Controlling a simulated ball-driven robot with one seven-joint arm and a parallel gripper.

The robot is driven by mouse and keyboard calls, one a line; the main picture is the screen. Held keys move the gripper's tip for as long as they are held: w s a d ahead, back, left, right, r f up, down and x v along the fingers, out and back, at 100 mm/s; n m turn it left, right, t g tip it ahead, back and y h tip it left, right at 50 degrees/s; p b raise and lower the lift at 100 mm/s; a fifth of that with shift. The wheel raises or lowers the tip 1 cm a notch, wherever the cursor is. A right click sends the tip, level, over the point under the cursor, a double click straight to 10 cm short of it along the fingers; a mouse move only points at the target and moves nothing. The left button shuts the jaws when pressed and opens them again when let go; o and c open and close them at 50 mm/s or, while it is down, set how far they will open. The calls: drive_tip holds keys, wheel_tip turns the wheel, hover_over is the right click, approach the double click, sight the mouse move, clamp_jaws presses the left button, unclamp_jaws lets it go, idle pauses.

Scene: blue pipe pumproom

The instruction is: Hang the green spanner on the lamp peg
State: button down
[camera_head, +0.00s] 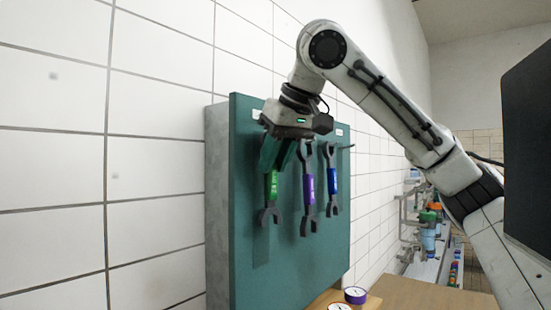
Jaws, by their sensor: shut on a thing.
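The green spanner (272,186) has a green handle band and a dark forked lower end. It hangs upright in front of the teal board (241,240), at the left of the row. My gripper (275,158) points down and is shut on its upper part, hiding its top end. A purple-banded spanner (308,190) and a blue-banded spanner (332,181) hang just to the right. A bare peg (346,147) sticks out near the board's right edge. The markings are too small to tell which peg is the lamp peg.
Two round gauges, one purple-rimmed (355,295) and one orange-rimmed, sit on a wooden surface (415,297) below the board. A bench with pipes and coloured parts (428,238) stands at the back right. A dark panel (529,160) fills the right edge. White tiled wall lies left.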

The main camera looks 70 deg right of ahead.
drive_tip(key=c, duration=0.8)
unclamp_jaws()
drive_tip(key=shift+c, duration=0.2)
drive_tip(key=b+v, duration=0.1)
drive_tip(key=v, duration=1)
drive_tip(key=shift+f, duration=0.15)
